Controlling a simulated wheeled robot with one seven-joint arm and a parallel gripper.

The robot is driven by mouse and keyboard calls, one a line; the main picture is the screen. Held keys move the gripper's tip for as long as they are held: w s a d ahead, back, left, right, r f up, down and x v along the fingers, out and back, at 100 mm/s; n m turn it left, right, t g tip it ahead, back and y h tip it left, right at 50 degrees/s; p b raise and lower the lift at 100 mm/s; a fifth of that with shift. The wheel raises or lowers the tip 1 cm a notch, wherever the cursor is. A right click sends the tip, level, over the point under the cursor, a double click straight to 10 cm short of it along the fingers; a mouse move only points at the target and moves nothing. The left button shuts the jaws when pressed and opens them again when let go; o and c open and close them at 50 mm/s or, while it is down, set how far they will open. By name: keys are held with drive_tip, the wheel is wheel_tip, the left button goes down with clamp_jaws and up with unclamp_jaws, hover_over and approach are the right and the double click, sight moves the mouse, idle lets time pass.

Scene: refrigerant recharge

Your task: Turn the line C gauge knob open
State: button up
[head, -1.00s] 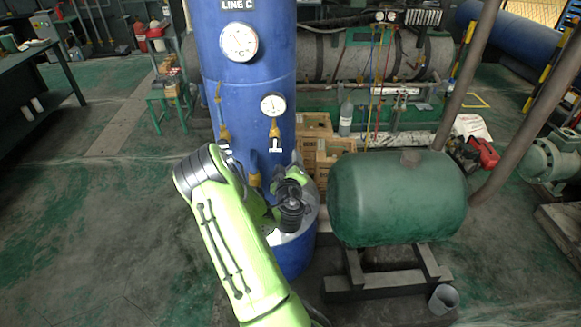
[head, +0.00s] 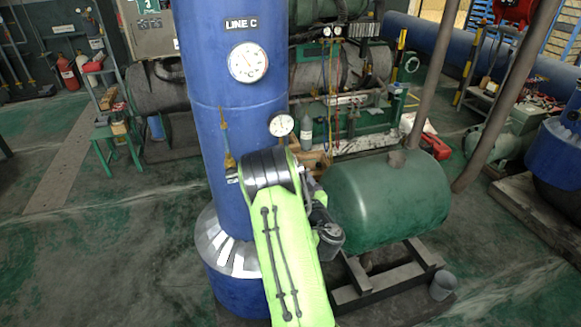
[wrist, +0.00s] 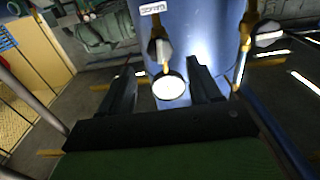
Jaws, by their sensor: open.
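The blue LINE C column (head: 235,110) stands upright left of centre in the head view. The small round gauge (head: 282,125) is on its right side; the arm hides what is below it. In the wrist view the gauge (wrist: 169,87) shows a bright white face between the two fingers of my gripper (wrist: 162,68). A brass stem joins it to a knob (wrist: 159,49) with a dark and white handle, just beyond the fingertips. My gripper is open, apparently empty, and faces the column. It is hidden behind my arm in the head view.
A larger dial (head: 248,62) sits higher on the column. A second valve handle (wrist: 268,37) is right of the fingers in the wrist view. A green tank (head: 385,200) on a dark stand is right of the column.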

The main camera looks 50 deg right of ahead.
drive_tip(key=p+x, duration=0.1)
drive_tip(key=x, duration=0.1)
drive_tip(key=p+x, duration=0.4)
drive_tip(key=shift+r, duration=0.3)
drive_tip(key=shift+w+f, duration=0.1)
drive_tip(key=shift+f, duration=0.1)
drive_tip(key=shift+c, duration=0.7)
drive_tip(key=shift+f, duration=0.1)
drive_tip(key=c, duration=0.9)
drive_tip(key=shift+f+n+p, duration=0.1)
drive_tip(key=shift+n+p, duration=0.25)
drive_tip(key=shift+n, duration=0.35)
drive_tip(key=o, duration=1)
drive_tip(key=shift+o, duration=0.2)
drive_tip(key=b+v, duration=0.5)
drive_tip(key=v, duration=0.2)
drive_tip(key=shift+b, duration=0.3)
